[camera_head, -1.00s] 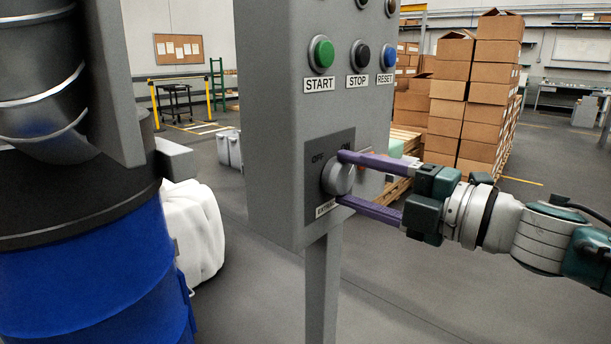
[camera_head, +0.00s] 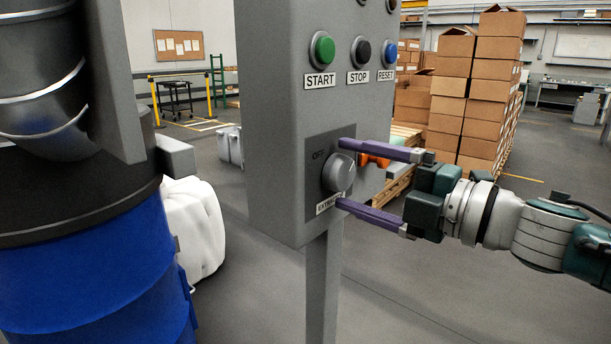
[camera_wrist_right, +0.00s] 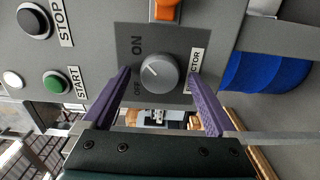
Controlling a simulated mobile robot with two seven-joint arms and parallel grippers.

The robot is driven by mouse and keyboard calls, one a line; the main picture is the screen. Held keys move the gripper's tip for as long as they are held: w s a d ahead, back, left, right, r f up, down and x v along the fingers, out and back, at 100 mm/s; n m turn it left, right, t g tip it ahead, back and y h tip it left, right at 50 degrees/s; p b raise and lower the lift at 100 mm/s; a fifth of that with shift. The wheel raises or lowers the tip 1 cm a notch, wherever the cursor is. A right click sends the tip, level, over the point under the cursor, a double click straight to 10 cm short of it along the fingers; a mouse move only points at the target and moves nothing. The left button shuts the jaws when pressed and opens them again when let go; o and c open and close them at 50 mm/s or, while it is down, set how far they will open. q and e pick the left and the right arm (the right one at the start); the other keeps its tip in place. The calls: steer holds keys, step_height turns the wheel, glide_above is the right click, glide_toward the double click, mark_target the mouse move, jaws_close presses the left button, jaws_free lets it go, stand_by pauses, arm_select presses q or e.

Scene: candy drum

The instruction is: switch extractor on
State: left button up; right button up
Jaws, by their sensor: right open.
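The extractor switch is a grey round knob (camera_head: 338,172) on a dark plate (camera_head: 318,195) low on the grey control panel. In the right wrist view the knob (camera_wrist_right: 159,73) has ON and OFF labels beside it. Its pale mark points toward the label side, roughly between the two words; I cannot tell exactly which setting it is at. My right gripper (camera_head: 345,172) is open, one purple finger above the knob and one below, with gaps on both sides. In the wrist view its fingers (camera_wrist_right: 163,75) stand well apart from the knob. My left gripper is not in view.
Above the switch are the green START (camera_head: 321,49), black STOP (camera_head: 360,53) and blue RESET (camera_head: 389,54) buttons. An orange part (camera_wrist_right: 164,10) is at the panel's side. A blue drum (camera_head: 95,270) stands at left. Stacked cartons (camera_head: 480,90) are behind; floor is free at right.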

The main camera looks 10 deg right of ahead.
steer(key=shift+s+d, duration=0.1)
steer(key=v, duration=0.9)
steer(key=shift+s+d, duration=0.25)
steer(key=shift+s, duration=0.05)
